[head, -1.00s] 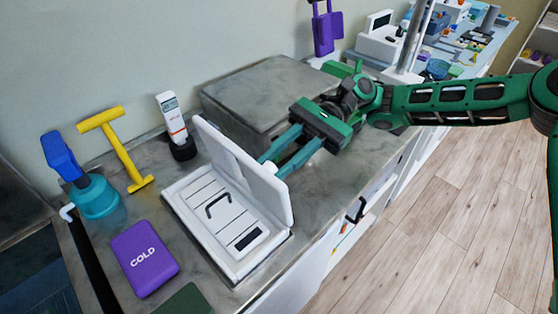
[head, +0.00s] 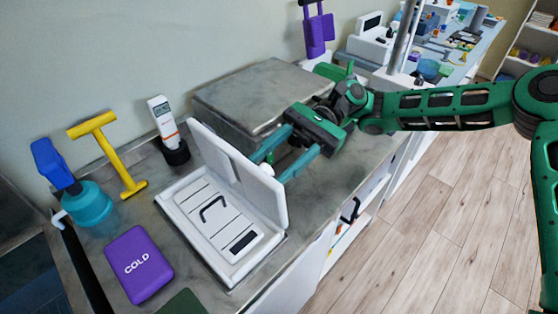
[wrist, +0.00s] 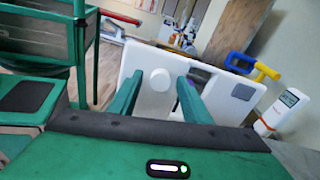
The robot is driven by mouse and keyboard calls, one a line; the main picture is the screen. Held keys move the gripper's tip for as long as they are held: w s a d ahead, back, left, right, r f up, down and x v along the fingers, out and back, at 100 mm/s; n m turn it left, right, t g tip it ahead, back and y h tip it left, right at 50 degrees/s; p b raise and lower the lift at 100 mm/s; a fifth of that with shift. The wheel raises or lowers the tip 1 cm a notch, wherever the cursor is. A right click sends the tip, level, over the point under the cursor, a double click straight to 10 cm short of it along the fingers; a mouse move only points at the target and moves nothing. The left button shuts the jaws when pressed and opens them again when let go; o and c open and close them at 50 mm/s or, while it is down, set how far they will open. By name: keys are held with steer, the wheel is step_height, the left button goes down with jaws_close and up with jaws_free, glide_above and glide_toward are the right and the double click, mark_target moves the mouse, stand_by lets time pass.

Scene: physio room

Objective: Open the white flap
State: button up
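The white flap (head: 237,172) stands raised on its hinged side, upright and leaning slightly back, along the right edge of the white box (head: 169,212). The box lies uncovered, showing a slatted inside with a black handle (head: 212,208) and a dark panel. My gripper (head: 268,170) is behind the flap, on its right side. Its teal fingers are spread, one on each side of a round white knob (head: 267,169) on the flap's outer face. In the wrist view the knob (wrist: 160,79) sits between the fingers with a gap on both sides.
A grey metal case (head: 265,95) stands behind the flap. A purple COLD pack (head: 139,264), a teal-and-blue bottle (head: 88,205), a yellow T-shaped tool (head: 120,165) and a white handheld device (head: 163,122) surround the box. The counter's front edge is to the right.

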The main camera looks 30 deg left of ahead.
steer(key=v, duration=1.1)
